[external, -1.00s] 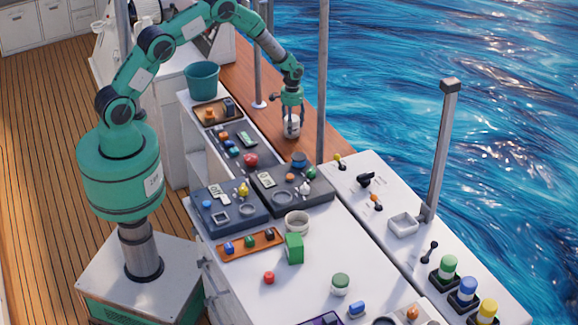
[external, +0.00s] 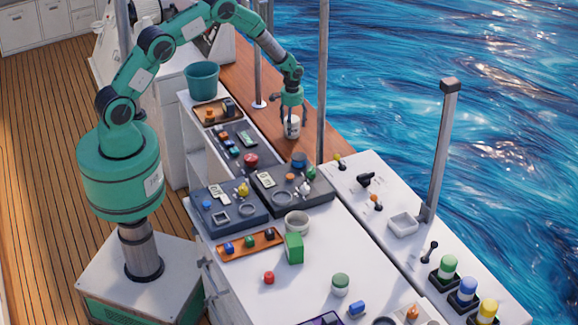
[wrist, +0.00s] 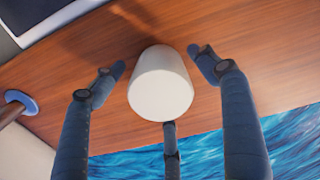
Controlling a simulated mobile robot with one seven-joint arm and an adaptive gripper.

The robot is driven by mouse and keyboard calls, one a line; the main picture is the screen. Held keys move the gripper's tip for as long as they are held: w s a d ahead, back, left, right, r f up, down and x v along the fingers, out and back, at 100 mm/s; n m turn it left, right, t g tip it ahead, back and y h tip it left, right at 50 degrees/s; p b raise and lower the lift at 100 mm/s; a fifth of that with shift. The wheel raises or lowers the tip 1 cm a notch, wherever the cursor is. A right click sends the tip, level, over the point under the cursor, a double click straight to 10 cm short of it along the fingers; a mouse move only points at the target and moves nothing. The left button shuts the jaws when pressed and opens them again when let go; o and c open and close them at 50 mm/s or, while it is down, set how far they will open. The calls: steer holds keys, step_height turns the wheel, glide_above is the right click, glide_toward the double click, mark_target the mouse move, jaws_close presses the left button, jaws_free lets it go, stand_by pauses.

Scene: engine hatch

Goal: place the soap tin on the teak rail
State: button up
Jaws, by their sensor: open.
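The soap tin, which I take to be the pale cylinder (external: 292,127), stands on the brown teak rail (external: 241,78) beside the water. In the wrist view the tin (wrist: 160,84) shows a plain whitish round end towards the camera, with the wood of the rail (wrist: 235,25) behind it. My gripper (external: 291,120) is open above and around the tin. In the wrist view its dark fingers (wrist: 157,61) are spread, with gaps between the two upper fingertips and the tin. The third finger is below the tin, and I cannot tell whether it touches. The tin's contact with the wood is partly hidden.
A metal post (external: 322,85) rises close to the right of my gripper, and another post (external: 258,55) stands behind it. A teal bucket (external: 202,80) and dark trays with small items (external: 235,143) lie to the left. A blue round item (external: 299,159) is just in front.

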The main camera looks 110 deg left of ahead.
step_height(320, 180, up, 12)
steer(key=shift+r+p, duration=0.1)
steer(key=shift+p, duration=0.3)
stand_by(0.7)
stand_by(0.5)
